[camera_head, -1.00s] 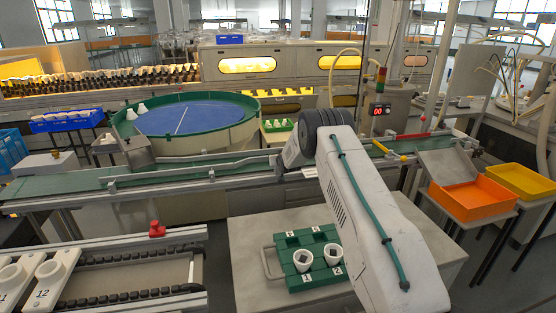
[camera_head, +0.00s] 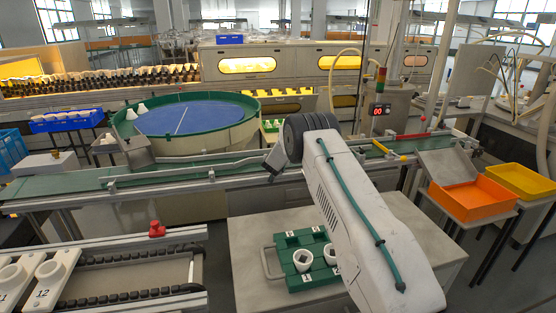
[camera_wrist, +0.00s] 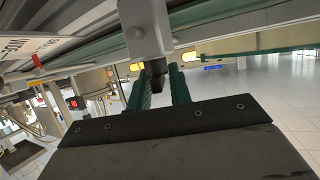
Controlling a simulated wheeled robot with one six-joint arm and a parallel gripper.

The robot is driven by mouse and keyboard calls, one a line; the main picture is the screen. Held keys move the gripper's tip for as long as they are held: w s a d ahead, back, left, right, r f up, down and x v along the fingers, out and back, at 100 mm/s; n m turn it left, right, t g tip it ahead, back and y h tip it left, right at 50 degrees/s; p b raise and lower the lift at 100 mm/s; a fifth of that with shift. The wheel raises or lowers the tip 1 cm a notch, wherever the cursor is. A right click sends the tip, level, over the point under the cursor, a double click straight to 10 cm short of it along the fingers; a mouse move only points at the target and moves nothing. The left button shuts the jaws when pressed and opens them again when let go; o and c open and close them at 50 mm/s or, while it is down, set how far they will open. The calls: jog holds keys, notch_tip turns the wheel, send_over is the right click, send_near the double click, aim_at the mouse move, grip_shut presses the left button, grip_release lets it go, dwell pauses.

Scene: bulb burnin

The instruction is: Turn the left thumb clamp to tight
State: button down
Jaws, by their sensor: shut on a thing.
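In the wrist view my gripper (camera_wrist: 160,88) has its two green fingers on either side of a small dark piece, which I take to be the left thumb clamp (camera_wrist: 156,68). It hangs under a grey bracket (camera_wrist: 145,30) on the conveyor's rail. The fingers are shut on it; their exact contact is partly hidden. In the head view the wrist of my arm is at the conveyor's near rail (camera_head: 235,164). The clamp is hidden there behind my arm, so whether it is tight cannot be told.
The green conveyor belt (camera_head: 60,188) runs across the middle. A bench (camera_head: 245,235) below it holds a green block with white sockets (camera_head: 303,260), partly behind my arm. A blue-topped round table (camera_head: 190,118) stands beyond. An orange bin (camera_head: 470,197) is at right.

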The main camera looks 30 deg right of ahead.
jog(key=m+g+h, duration=0.4)
jog(key=m, duration=0.1)
jog(key=shift+w+r, duration=0.1)
jog(key=shift+r, duration=0.05)
jog(key=shift+m+g+h, duration=0.5)
jog(key=shift+m+g, duration=0.4)
jog(key=shift+g, duration=0.2)
